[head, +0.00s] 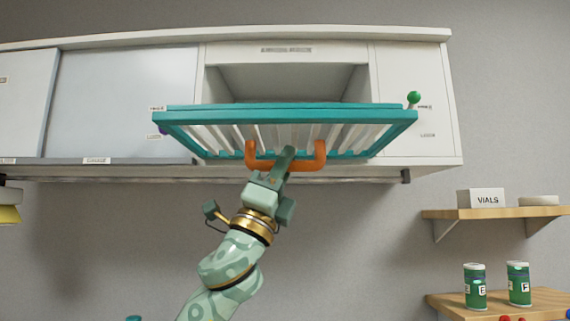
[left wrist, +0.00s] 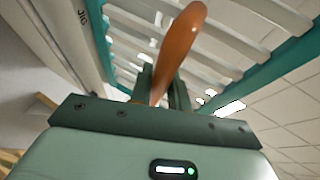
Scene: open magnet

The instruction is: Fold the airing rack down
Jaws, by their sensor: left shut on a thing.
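The airing rack (head: 160,121) has a teal frame and pale slats. It juts out from the open bay of a white wall cabinet, seen from below and roughly level. An orange U-shaped handle (head: 319,155) is on its front edge. My left gripper (head: 287,156) reaches up from below and is shut on the middle of the handle. In the left wrist view the orange handle (left wrist: 184,40) runs between the fingers of my left gripper (left wrist: 163,92), with the slats above. My right gripper is in neither view.
A green knob (head: 413,97) and a purple knob (head: 163,130) show beside the rack. The cabinet (head: 445,130) has a sliding panel (head: 125,100) at left. Lower right, shelves hold a VIALS box (head: 481,199) and green canisters (head: 475,287). The wall below the cabinet is bare.

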